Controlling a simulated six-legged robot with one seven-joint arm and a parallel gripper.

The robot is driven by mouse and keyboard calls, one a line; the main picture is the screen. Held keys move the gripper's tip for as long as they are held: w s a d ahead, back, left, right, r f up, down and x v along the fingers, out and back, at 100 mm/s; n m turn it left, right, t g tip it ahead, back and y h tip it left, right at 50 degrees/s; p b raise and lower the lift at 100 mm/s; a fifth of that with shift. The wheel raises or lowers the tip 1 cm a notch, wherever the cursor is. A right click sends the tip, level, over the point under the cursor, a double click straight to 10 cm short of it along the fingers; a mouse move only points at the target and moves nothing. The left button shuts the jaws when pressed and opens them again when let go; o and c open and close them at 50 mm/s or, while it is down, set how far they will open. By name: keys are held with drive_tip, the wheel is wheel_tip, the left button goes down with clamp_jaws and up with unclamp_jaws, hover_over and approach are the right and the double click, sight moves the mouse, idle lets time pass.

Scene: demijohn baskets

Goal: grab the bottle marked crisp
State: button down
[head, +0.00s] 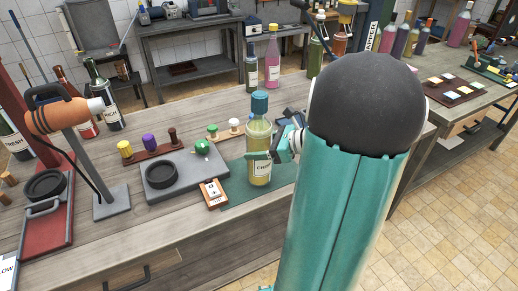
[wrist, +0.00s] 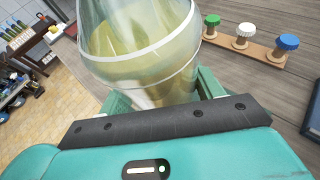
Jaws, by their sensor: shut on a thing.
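A bottle (head: 259,135) with pale yellow liquid and a teal cap stands upright at the green mat near the table's front edge. Its white label faces the head camera; the lettering is small and I cannot read it surely. My gripper (head: 262,155) reaches in from the right and is shut on this bottle at mid-body, with a green finger across its front. In the wrist view the clear bottle (wrist: 140,45) fills the space between the fingers of my gripper (wrist: 163,93). I cannot tell whether its base touches the mat.
The green mat (head: 235,195) lies under the bottle. A small card block (head: 213,194) and a grey plate with a black ring (head: 190,175) are close on the left. A rack of coloured knobs (wrist: 245,42) stands behind. A pink bottle (head: 272,66) and a dark bottle (head: 251,72) stand farther back.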

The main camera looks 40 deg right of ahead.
drive_tip(key=shift+r, duration=0.85)
drive_tip(key=shift+s+r, duration=0.1)
drive_tip(key=shift+r, duration=0.2)
drive_tip(key=s+a+r, duration=0.7)
drive_tip(key=s+r, duration=0.2)
drive_tip(key=s, duration=0.2)
drive_tip(key=shift+a+r, duration=0.2)
drive_tip(key=shift+a, duration=0.15)
drive_tip(key=shift+s+a, duration=0.1)
drive_tip(key=shift+s, duration=0.05)
